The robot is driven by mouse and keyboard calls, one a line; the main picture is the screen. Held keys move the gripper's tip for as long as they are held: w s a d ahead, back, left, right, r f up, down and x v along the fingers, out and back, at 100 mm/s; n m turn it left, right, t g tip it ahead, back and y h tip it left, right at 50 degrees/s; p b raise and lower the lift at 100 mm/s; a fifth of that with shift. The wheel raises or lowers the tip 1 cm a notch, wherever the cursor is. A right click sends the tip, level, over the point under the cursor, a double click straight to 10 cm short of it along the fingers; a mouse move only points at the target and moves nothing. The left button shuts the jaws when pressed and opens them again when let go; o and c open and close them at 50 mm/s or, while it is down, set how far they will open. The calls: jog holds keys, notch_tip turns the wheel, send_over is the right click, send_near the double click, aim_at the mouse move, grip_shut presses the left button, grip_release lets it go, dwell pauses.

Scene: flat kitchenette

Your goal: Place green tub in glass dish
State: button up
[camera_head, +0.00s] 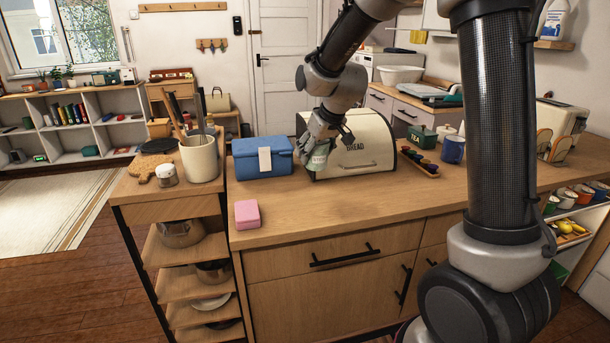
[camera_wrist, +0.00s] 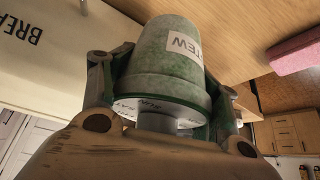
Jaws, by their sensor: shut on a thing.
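My gripper (camera_head: 320,146) is shut on the green tub (camera_head: 317,161), in front of the cream bread bin in the head view. In the wrist view the tub (camera_wrist: 160,75) is a mottled green, tapered pot with a white label reading STEW. Its wider, rimmed end faces my gripper's palm, and a finger lies on each side of it. The tub appears to be held above the counter; the exact gap cannot be told. I cannot make out a glass dish in either view.
The bread bin (camera_head: 372,150) stands close behind my gripper. The counter's front middle (camera_head: 340,208) is clear.

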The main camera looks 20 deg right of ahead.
notch_tip(320, 180, down, 8)
jog(key=shift+f, duration=0.15)
dwell(0.3)
jog(key=o, duration=1.4)
jog(key=shift+o, duration=0.5)
